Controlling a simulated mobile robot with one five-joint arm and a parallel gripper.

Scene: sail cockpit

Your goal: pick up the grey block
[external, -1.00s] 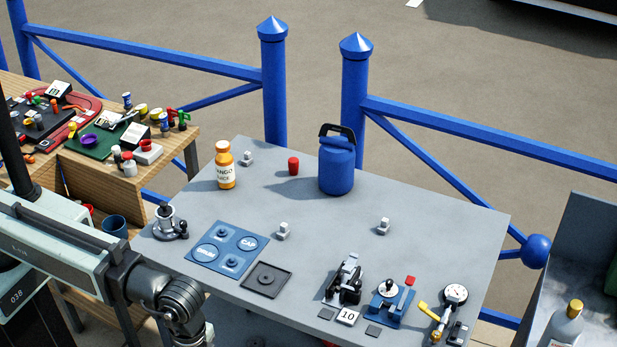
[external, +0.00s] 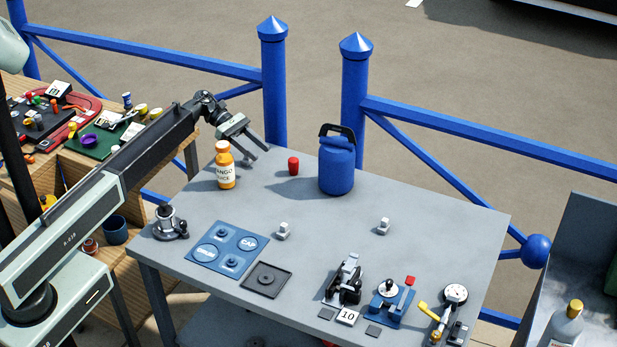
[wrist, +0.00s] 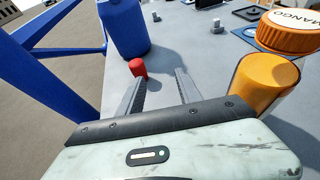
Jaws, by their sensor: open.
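Small pale grey blocks with knobbed tops stand on the grey table: one (external: 283,231) near the middle and one (external: 384,226) further right. They also show at the top of the wrist view, the nearer one (wrist: 217,27) and the farther one (wrist: 155,17). A third stood behind the juice bottle earlier; my gripper now covers that spot, and I cannot make the block out in either view. My gripper (external: 260,153) is open over the table's back left corner. In the wrist view its fingers (wrist: 160,78) are apart, with bare table visible between them.
The orange juice bottle (external: 226,170) stands close beside my gripper. A red cylinder (external: 293,165) and a blue jug (external: 337,170) stand to its right. Blue railing posts (external: 273,90) rise behind the table. Several instruments line the front edge; mid-table is fairly clear.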

